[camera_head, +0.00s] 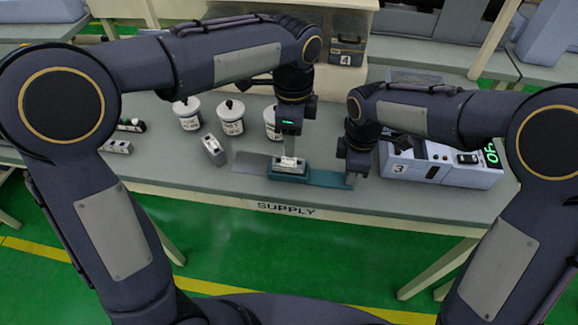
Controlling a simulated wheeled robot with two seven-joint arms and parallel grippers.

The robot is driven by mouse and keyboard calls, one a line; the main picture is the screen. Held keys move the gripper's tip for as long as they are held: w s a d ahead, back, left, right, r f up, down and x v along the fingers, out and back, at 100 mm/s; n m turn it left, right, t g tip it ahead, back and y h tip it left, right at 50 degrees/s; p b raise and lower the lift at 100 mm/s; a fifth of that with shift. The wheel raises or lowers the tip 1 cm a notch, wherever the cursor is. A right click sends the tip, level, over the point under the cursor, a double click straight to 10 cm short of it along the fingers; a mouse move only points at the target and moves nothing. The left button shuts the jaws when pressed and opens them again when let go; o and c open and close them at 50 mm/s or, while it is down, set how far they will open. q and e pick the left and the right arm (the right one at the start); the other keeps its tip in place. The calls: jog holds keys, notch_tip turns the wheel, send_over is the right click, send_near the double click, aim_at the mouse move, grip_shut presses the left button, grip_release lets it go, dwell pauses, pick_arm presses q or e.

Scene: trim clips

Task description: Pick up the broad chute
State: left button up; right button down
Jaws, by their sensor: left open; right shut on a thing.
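A flat teal strip (326,178), which looks like the broad chute, lies near the table's front edge, running right from a teal block (288,177). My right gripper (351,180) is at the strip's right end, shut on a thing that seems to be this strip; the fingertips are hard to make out. My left gripper (289,156) points down, open, just above a small pale metallic piece on the teal block. I cannot tell whether it touches that piece. A flat grey plate (251,164) lies left of the block.
Several white lidded pots, one here (187,114), stand behind. A small grey-white block (214,150) stands left of the plate. A white box marked 3 (442,165) with a green display stands at right. A case marked 4 (347,50) is at the back. The SUPPLY table edge (286,209) is close.

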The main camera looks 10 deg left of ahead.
aim_at(289, 162)
pick_arm(q)
notch_tip(289, 162, down, 3)
jog(key=shift+f, duration=0.2)
jog(key=shift+w+a+f, duration=0.1)
jog(key=shift+a+f, duration=0.05)
jog(key=shift+f, duration=0.75)
jog(key=shift+w+a+f, duration=0.1)
jog(key=shift+f, duration=0.8)
jog(key=shift+w+a+f, duration=0.1)
jog(key=shift+a+f, duration=0.05)
jog(key=shift+f, duration=0.75)
grip_shut()
jog(key=shift+r, duration=0.1)
notch_tip(289, 162, up, 10)
pick_arm(e)
jog(key=c, duration=1.3)
grip_release()
jog(key=shift+o, duration=0.2)
